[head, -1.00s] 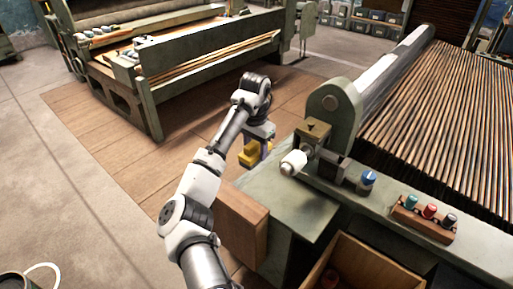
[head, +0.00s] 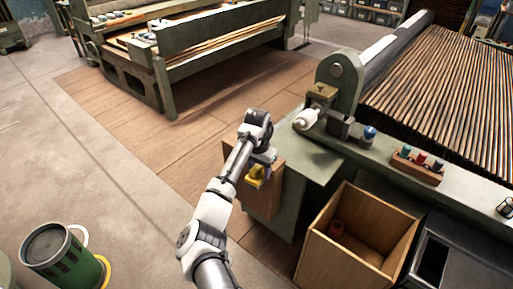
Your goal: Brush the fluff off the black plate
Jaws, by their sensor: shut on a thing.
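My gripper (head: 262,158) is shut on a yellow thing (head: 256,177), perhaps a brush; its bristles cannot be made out. The gripper is held in front of the wooden box side (head: 262,203) at the left end of the green machine apron (head: 307,168). I cannot tell whether this is the black plate, and no fluff can be made out.
A white roller (head: 306,119) and a blue-capped jar (head: 369,133) stand on the machine's ledge. A wooden rack (head: 417,171) holds coloured bobbins. An open wooden crate (head: 316,262) stands below. A green bucket (head: 84,272) stands at lower left; the floor between is clear.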

